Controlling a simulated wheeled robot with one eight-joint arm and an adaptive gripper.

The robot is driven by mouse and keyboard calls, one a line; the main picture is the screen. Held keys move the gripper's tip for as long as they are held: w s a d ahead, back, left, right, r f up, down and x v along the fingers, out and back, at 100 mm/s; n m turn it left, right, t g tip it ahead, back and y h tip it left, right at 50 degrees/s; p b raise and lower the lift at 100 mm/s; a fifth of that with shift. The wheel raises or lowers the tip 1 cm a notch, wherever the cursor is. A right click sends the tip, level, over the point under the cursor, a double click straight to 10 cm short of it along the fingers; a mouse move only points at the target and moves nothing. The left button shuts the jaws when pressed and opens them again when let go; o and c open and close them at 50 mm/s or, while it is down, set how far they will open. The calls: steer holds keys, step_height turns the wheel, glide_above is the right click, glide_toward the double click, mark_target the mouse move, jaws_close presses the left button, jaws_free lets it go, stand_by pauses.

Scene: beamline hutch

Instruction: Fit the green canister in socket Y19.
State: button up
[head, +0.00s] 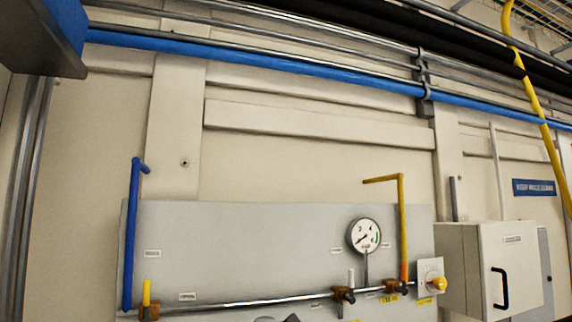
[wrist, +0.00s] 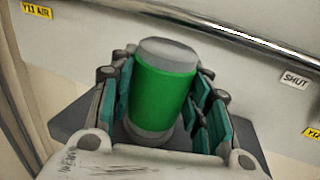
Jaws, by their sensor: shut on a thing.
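The green canister (wrist: 163,92) has a wide green band with grey ends. It fills the middle of the wrist view, with its grey top tilted slightly toward the upper right wall. My gripper (wrist: 165,76) is shut on it, with teal-padded fingers on both its left and right sides. I cannot make out the canister in the head view. No socket marked Y19 can be picked out in either view.
A grey wall panel (head: 230,235) carries a pressure gauge (head: 364,236), a blue pipe (head: 131,235), a yellow pipe (head: 402,225) and a horizontal steel pipe (head: 245,302). A white cabinet (head: 510,265) juts out right. The wrist view shows a SHUT label (wrist: 295,78).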

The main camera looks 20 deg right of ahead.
steer(key=shift+s, duration=0.2)
steer(key=o, duration=1.3)
step_height(320, 180, up, 10)
steer(key=shift+f, duration=0.1)
